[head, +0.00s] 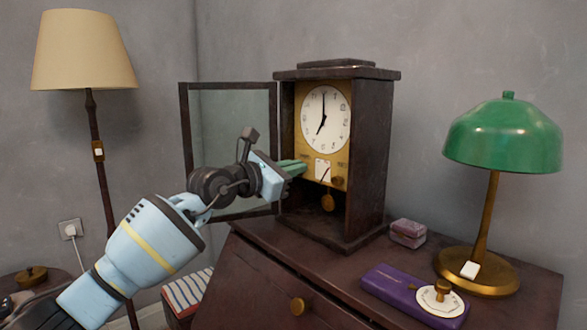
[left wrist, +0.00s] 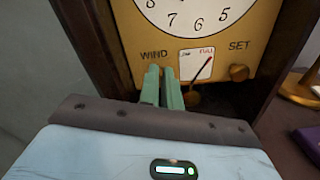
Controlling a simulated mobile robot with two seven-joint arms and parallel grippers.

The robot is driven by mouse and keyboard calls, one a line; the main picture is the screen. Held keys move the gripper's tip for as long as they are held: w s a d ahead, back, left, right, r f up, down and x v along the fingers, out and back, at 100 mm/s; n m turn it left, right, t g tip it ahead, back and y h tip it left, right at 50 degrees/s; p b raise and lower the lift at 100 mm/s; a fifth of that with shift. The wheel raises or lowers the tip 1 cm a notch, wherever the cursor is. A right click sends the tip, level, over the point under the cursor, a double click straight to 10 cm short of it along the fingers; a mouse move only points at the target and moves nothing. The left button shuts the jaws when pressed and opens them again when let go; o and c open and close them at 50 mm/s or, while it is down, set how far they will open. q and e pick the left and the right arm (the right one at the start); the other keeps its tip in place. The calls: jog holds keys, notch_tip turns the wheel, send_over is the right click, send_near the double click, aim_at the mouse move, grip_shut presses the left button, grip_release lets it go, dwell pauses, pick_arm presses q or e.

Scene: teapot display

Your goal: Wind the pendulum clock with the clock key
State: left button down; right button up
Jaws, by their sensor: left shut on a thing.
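The pendulum clock (head: 340,140) stands on the dark cabinet in the head view, its glass door (head: 235,140) swung open to the left. Its white dial (head: 325,119) sits above a brass plate with a small gauge (head: 323,170) and a SET knob (head: 338,181). My left gripper (head: 298,167) reaches in from the left to the plate. In the left wrist view its green fingers (left wrist: 162,82) are close together just below the word WIND. They are shut on the clock key, which the fingers hide. The pendulum (head: 327,202) hangs below. My right gripper is out of view.
A green lamp (head: 503,135), a purple box (head: 400,290) with a white dial and a small pinkish box (head: 408,231) are on the cabinet right of the clock. A floor lamp (head: 84,50) stands at the left. The open door is close behind my left arm.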

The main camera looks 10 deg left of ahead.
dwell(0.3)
pick_arm(q)
jog(key=m, duration=0.8)
jog(key=shift+s+d+f, duration=0.2)
jog(key=shift+d+f, duration=0.05)
jog(key=shift+f, duration=0.1)
jog(key=m, duration=0.4)
jog(key=m+b, duration=0.1)
jog(key=m, duration=0.1)
jog(key=shift+d+f, duration=0.1)
jog(key=shift+f, duration=0.2)
jog(key=m, duration=0.3)
jog(key=m+b, duration=0.1)
jog(key=shift+f, duration=0.25)
jog(key=shift+m, duration=0.8)
